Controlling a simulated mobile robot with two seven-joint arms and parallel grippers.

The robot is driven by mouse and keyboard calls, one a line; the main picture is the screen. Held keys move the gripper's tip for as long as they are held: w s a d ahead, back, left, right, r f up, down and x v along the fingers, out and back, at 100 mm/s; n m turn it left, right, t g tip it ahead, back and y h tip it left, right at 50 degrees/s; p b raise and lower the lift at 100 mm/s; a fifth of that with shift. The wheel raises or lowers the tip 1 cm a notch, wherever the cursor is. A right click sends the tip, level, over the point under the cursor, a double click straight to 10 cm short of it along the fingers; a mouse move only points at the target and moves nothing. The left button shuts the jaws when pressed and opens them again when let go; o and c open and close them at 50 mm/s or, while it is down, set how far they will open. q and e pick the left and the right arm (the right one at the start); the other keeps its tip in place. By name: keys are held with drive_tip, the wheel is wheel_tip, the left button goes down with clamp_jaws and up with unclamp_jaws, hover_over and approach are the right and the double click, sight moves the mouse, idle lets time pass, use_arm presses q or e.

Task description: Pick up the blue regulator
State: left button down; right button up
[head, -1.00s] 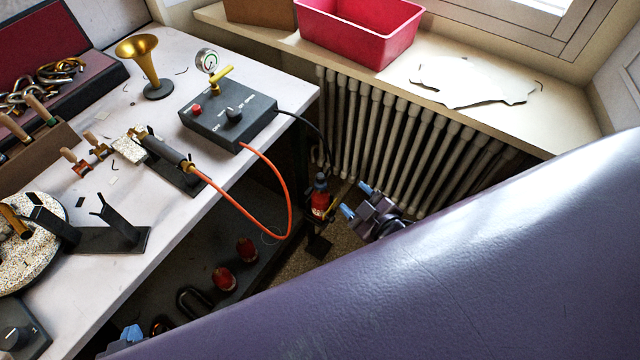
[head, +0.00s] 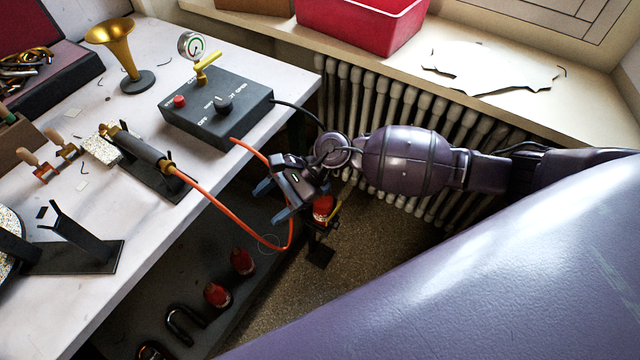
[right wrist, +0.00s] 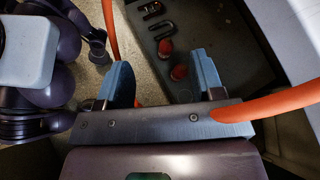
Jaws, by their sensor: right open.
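I cannot make out a clearly blue regulator. A red cylinder (head: 322,208) stands low beyond the workbench, in front of the radiator. Its top is hidden behind my right gripper (head: 272,200). The gripper is open, with its blue fingers pointing left and down, just left of the cylinder and over the orange hose. In the right wrist view (right wrist: 163,75) its fingers are spread, and nothing is visibly held between them. My left gripper is not in view in the head view.
The orange hose (head: 218,207) loops off the workbench (head: 150,245) close to my right fingers; it also crosses the right wrist view (right wrist: 265,103). A dark control box (head: 205,120) stands at the bench edge. Red-topped items (head: 243,261) sit on the lower shelf. The radiator (head: 345,100) is close behind my arm.

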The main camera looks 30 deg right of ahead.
drive_tip(key=w+d+f+n+h+b, duration=0.1)
drive_tip(key=w+d+f+n+h, duration=0.1)
drive_tip(key=w+d+n+h, duration=0.2)
drive_tip(key=w+d+f+n+h+b, duration=0.1)
drive_tip(key=w+d+f+n+h, duration=0.1)
drive_tip(key=d, duration=0.6)
drive_tip(key=w+d+f+n+h+b, duration=0.1)
drive_tip(key=w+d+f+n+h, duration=0.1)
drive_tip(key=w+d+n+h, duration=0.3)
drive_tip(key=shift+w+d+n+h+b, duration=0.3)
drive_tip(key=shift+w+d+n+h, duration=0.05)
drive_tip(key=shift+d+n+h, duration=0.05)
drive_tip(key=b, duration=0.1)
hover_over(323, 184)
drive_tip(key=w+d, duration=0.1)
wheel_tip(323, 184, down, 5)
drive_tip(key=shift+w+d, duration=0.1)
drive_tip(key=f, duration=0.3)
drive_tip(key=f+b, duration=0.1)
drive_tip(key=f, duration=0.1)
drive_tip(key=shift+a, duration=0.25)
drive_tip(key=shift+f, duration=0.3)
drive_tip(key=shift+r, duration=0.1)
drive_tip(key=shift+c, duration=1.3)
drive_tip(key=c, duration=0.7)
clamp_jaws()
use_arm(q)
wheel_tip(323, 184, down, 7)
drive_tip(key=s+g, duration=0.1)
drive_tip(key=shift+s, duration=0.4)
